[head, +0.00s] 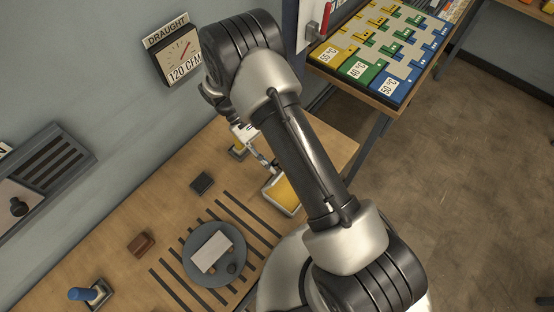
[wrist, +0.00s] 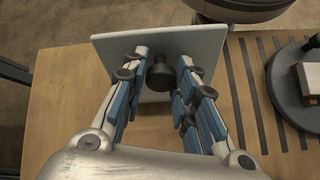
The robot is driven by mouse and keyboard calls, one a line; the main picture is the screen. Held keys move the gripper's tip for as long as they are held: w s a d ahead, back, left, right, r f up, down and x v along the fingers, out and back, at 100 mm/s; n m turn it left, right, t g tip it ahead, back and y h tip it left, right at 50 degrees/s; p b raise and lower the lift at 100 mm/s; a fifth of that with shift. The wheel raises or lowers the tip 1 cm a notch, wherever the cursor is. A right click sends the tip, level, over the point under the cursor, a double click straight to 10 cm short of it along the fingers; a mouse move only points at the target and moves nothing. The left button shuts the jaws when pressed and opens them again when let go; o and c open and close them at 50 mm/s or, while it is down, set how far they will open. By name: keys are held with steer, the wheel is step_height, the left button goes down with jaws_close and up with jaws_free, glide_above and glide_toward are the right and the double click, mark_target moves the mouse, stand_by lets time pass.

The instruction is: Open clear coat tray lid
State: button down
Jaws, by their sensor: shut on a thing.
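A pale square lid (wrist: 207,48) with a black knob (wrist: 160,74) fills the upper middle of the wrist view. My gripper (wrist: 159,80) has its blue-padded fingers shut on the knob from both sides. In the head view, my gripper (head: 264,160) is partly hidden behind my arm, just above and left of a pale-rimmed tray (head: 296,211) with an amber inside showing. The lid is hard to make out there, and I cannot tell its exact tilt or whether it touches the rim. The lid hides what lies behind it in the wrist view.
A round grey plate (head: 191,267) with a white block (head: 211,252) sits on dark slots in the wooden bench (head: 120,272). A small dark block (head: 202,183) and a brown block (head: 141,244) lie to its left. A coloured board (head: 385,50) stands beyond.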

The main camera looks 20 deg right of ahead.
steer(key=shift+w+a+f, duration=0.3)
steer(key=shift+w+a, duration=0.25)
steer(key=shift+w, duration=0.05)
steer(key=shift+f, duration=0.1)
steer(key=c, duration=1.3)
jaws_free()
steer(key=shift+a, duration=0.1)
steer(key=v, duration=0.7)
steer(key=shift+w+a+r, duration=0.1)
steer(key=shift+w+r, duration=0.05)
steer(key=shift+r, duration=0.1)
